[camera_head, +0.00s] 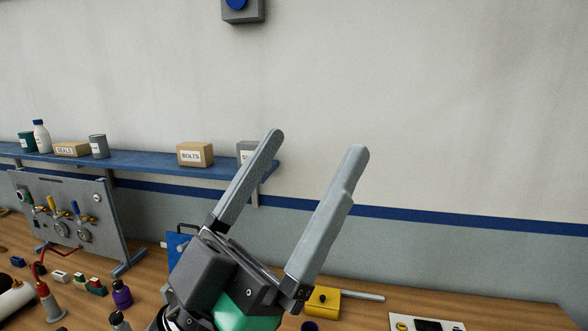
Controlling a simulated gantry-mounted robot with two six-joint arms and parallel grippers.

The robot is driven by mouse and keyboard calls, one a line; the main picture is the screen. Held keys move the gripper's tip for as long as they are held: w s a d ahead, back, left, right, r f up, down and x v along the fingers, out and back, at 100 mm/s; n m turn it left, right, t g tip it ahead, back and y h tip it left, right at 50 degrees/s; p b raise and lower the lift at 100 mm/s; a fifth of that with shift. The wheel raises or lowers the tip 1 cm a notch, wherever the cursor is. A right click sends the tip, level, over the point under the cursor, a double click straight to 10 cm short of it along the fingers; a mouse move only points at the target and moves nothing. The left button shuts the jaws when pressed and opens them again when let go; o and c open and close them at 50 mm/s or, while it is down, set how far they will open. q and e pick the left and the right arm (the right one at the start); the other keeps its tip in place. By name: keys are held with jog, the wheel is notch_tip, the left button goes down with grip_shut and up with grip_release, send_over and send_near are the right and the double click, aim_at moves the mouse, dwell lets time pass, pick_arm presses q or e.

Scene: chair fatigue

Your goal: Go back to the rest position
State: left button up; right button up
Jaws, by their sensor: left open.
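My left gripper (316,142) is large in the foreground of the head view, pointing up and slightly right. Its two long grey fingers are spread wide apart, with nothing between them but the view of the wall and the shelf end. The gripper's dark body is at the lower middle and covers part of the table. My right gripper does not show.
A wooden table (520,313) runs along the bottom. A grey valve panel (72,235) stands at left, near several small bottles and blocks. A blue shelf (140,161) holds boxes and cans. A yellow block (323,301) and a white card (428,322) lie at right.

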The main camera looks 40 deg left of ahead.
pick_arm(q)
notch_tip(320, 180, up, 23)
jog(key=p, duration=2.2)
jog(key=shift+s+p, duration=0.25)
jog(key=shift+p, duration=0.1)
